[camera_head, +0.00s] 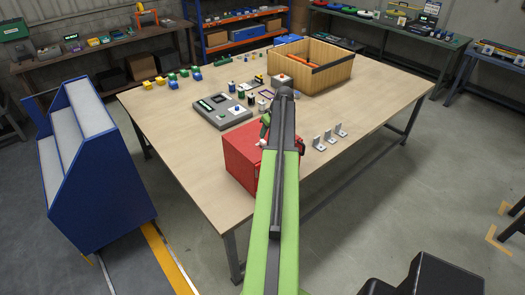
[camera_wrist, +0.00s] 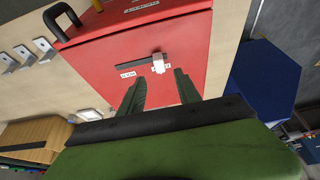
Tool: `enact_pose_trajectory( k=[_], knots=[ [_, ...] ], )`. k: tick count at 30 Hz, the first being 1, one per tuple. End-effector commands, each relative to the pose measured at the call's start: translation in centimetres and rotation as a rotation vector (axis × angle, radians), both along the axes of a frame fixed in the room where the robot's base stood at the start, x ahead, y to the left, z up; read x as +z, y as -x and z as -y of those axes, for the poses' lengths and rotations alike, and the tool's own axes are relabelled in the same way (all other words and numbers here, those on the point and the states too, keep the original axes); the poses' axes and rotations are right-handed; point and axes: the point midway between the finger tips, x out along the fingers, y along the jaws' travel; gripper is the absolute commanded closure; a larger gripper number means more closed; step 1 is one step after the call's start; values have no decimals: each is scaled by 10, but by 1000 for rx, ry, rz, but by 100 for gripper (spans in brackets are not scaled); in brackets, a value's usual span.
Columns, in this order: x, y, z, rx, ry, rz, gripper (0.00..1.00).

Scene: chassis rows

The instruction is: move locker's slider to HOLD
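The locker is a red box (camera_head: 240,152) on the near part of the table; its red face (camera_wrist: 190,38) fills the middle of the wrist view. On that face a white slider knob (camera_wrist: 158,63) sits at the right end of a short dark slot (camera_wrist: 138,66). Small white labels lie below the slot's left end (camera_wrist: 127,74) and beside the knob; their text is too small to read surely. My gripper (camera_wrist: 160,78) is open and empty, its green fingers pointing at the face on either side of the knob. Contact cannot be told.
A black handle (camera_wrist: 62,20) stands on the locker's edge. Metal brackets (camera_head: 330,136) stand right of my arm. A grey panel box (camera_head: 221,109) and a wooden crate (camera_head: 318,72) lie farther back. A blue sloped rack (camera_head: 88,165) stands left of the table.

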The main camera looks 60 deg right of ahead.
Motion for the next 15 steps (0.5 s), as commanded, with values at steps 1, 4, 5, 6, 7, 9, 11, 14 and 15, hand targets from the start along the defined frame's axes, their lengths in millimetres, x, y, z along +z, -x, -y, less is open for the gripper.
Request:
enact_pose_trajectory(
  k=[1, 4, 5, 6, 7, 9, 11, 14, 15],
  knots=[
    [-22, -5, 3, 1, 0, 0, 60],
    [-43, -13, 5, 0, 0, 0, 60],
    [-49, -16, 6, 0, 0, 0, 60],
    [-56, -19, 7, 0, 0, 0, 60],
    [-61, -21, 8, 0, 0, 0, 60],
    [-68, -25, 9, 0, 0, 0, 60],
    [-71, -26, 9, -1, 0, 0, 60],
    [-71, -28, 10, -1, 0, 0, 60],
    [-71, -27, 10, -1, 0, 0, 60]
  ],
)
